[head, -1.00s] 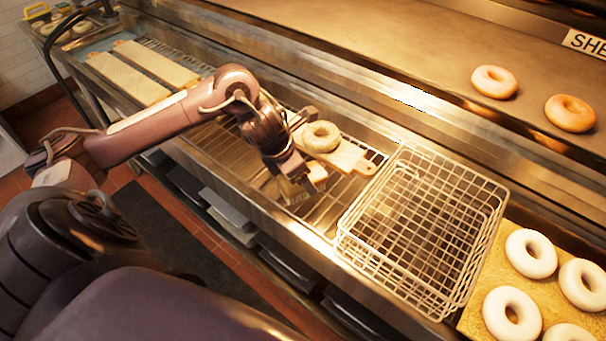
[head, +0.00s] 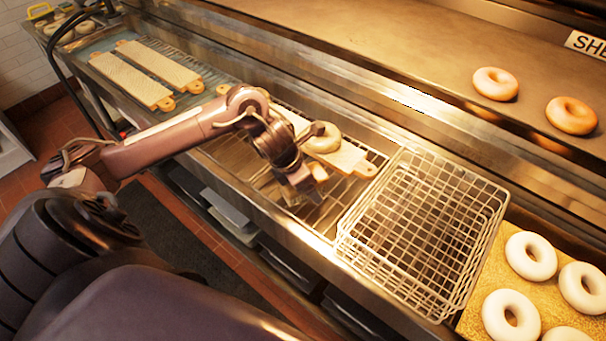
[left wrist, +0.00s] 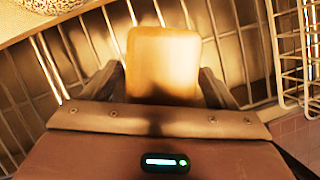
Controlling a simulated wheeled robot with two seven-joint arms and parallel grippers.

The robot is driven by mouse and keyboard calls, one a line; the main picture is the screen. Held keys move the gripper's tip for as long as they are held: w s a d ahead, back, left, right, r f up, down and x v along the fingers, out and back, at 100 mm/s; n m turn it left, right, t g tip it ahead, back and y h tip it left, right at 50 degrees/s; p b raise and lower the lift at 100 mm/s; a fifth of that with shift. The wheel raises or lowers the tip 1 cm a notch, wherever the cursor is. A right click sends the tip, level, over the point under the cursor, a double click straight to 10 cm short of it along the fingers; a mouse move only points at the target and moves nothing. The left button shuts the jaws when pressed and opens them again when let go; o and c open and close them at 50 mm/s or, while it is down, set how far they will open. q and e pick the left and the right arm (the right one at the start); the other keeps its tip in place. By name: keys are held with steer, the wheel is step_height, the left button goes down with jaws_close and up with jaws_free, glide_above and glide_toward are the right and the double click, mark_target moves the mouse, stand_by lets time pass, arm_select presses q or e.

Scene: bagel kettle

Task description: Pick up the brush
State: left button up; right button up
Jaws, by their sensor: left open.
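A pale wooden block-like piece, which I take to be the brush (left wrist: 165,62), stands out between the jaws in the left wrist view. In the head view a small part of the brush (head: 319,172) shows beside the gripper; its bristles are hidden. My left gripper (left wrist: 160,88) is open, with one finger on each side of the brush. I cannot tell whether the fingers touch it. In the head view my left gripper (head: 308,188) is low over the wire rack, in front of a board with a bagel. My right gripper is not in view.
A seeded bagel (head: 323,138) lies on a wooden board (head: 347,160) just behind the gripper. A wire basket (head: 420,232) stands close at the right, with white bagels (head: 530,254) beyond it. Two long boards (head: 160,67) lie at the far left. The metal rack (head: 320,215) lies beneath.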

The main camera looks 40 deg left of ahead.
arm_select(q)
steer(key=shift+c, duration=0.3)
steer(key=shift+f, duration=0.1)
steer(key=c, duration=1)
steer(key=shift+c, duration=0.6)
steer(key=shift+r+p, duration=0.25)
steer(key=shift+p, duration=0.05)
step_height(320, 180, up, 8)
steer(key=shift+w+f, duration=0.15)
steer(key=shift+f, duration=0.1)
step_height(320, 180, up, 12)
steer(key=p, duration=0.5)
steer(key=shift+r+p, duration=0.25)
steer(key=shift+p, duration=0.15)
